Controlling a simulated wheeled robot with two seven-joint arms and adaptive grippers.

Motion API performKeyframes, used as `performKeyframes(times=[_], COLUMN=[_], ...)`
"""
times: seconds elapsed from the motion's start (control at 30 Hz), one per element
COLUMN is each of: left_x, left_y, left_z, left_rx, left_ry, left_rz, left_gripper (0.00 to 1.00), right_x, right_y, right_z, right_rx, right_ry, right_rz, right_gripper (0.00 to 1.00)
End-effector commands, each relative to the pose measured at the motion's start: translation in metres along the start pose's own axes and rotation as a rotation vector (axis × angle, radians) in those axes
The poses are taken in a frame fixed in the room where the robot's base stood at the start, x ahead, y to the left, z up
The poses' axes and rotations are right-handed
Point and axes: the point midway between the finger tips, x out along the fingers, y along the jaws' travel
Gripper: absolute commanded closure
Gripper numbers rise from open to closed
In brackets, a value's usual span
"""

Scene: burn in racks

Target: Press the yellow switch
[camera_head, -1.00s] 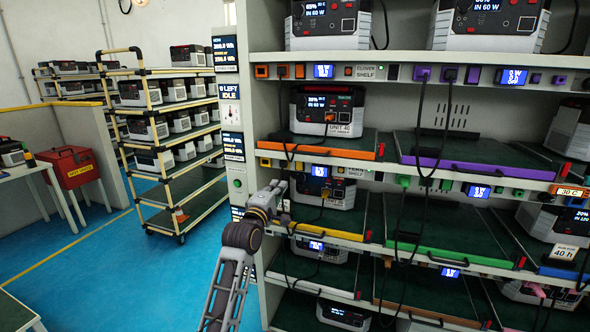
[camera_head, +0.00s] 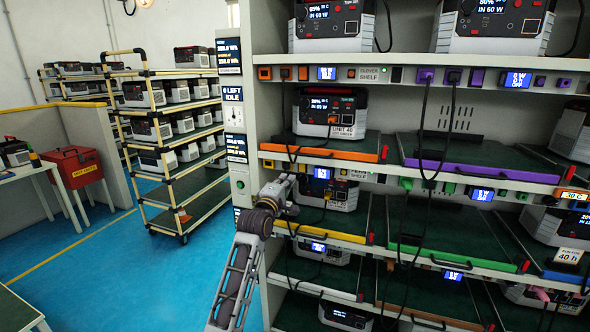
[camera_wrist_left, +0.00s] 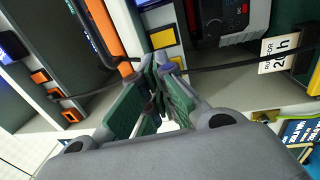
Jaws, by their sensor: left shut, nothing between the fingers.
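A small square yellow switch (camera_head: 267,164) sits on the front strip of the shelf under the orange-edged tray in the head view. In the left wrist view a yellow square (camera_wrist_left: 163,38) shows just beyond my fingertips. My left gripper (camera_head: 291,182) is in front of the rack, just below and right of the yellow switch in the head view. Its fingers (camera_wrist_left: 160,62) are shut with nothing between them. Whether the tips touch the yellow square I cannot tell. My right gripper is not in view.
An orange-edged tray (camera_head: 318,152) with a power unit (camera_head: 328,112) is above the strip. Black cables (camera_head: 424,150) hang in front of the shelves. A yellow-edged tray (camera_head: 335,233) lies below. A wheeled rack (camera_head: 160,205) stands at left, with clear blue floor before it.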

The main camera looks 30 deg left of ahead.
Motion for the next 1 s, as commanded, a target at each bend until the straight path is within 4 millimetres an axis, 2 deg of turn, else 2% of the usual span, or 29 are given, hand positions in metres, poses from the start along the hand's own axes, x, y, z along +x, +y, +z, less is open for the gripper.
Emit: performKeyframes(times=[0.27, 0.73, 1.0], left_x=[0.028, 0.07, 0.085], left_y=[0.001, 0.001, 0.001], left_z=[0.0, 0.0, 0.0], left_rx=[0.001, 0.002, 0.002], left_ry=[-0.001, 0.0, 0.0], left_rz=[0.001, 0.001, 0.001], left_gripper=[1.0, 1.0, 1.0], right_x=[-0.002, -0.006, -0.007], right_y=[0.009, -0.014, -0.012], right_z=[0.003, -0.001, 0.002], right_rx=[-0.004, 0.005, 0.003], right_ry=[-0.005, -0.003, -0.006], right_rz=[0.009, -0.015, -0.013], right_gripper=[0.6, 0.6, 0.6])
